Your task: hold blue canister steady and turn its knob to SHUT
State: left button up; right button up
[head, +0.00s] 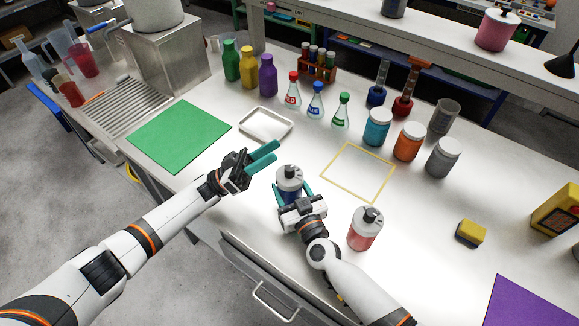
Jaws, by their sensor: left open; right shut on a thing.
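The blue canister (292,193) stands upright near the table's front edge, with a grey top and a dark knob (295,171). My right gripper (291,190) is shut around the canister's body from the front, its teal fingers on both sides; the palm hides the lower body. My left gripper (262,157) is open and empty, up and left of the canister, its teal fingers pointing right and apart from the knob. The knob's setting is too small to read.
A red canister (364,232) stands just right of my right arm. A white tray (265,125) and green mat (180,135) lie behind and left of my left gripper. A yellow outlined square (357,172) is bare. Bottles and jars line the back.

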aim_at(289, 168)
pick_arm(q)
jog(key=w+a+f+m+g+y, duration=0.3)
jog(key=a+f+m+g+y, duration=0.2)
jog(key=a+m+g+y, duration=0.15)
jog(key=shift+m+y, duration=0.35)
jog(key=shift+m, duration=0.1)
jog(key=d, duration=0.4)
jog(key=s+d, duration=0.1)
jog(key=d, duration=0.2)
jog(key=s+d, duration=0.1)
jog(key=d, duration=0.3)
jog(key=shift+s+d+f, duration=0.2)
jog(key=shift+d, duration=0.1)
grip_shut()
jog(key=shift+s+a+n+t, duration=0.1)
jog(key=shift+n+t, duration=0.9)
jog(key=shift+t, duration=0.75)
jog(key=shift+n+t, duration=1.3)
jog(key=shift+t, duration=0.7)
